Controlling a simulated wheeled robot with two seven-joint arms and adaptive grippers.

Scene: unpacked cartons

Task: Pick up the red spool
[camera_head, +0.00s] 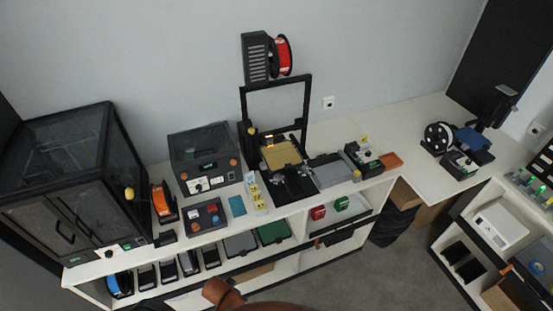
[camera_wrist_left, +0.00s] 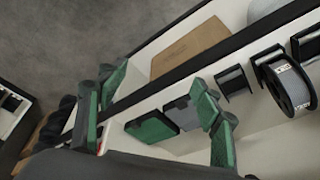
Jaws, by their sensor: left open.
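The red spool (camera_head: 283,55) hangs upright beside a dark vented box (camera_head: 255,58) high on the back wall, above the open-frame printer (camera_head: 275,140). It does not show in the left wrist view. My left gripper (camera_wrist_left: 157,95) shows in the left wrist view with its green fingers spread wide and nothing between them. It faces the lower shelf, well away from the red spool. I cannot make out either gripper in the head view.
In the wrist view, a green bin (camera_wrist_left: 152,127), a cardboard box (camera_wrist_left: 190,48) and a grey spool (camera_wrist_left: 287,88) sit on the shelf. Grey floor (camera_head: 375,265) lies in front.

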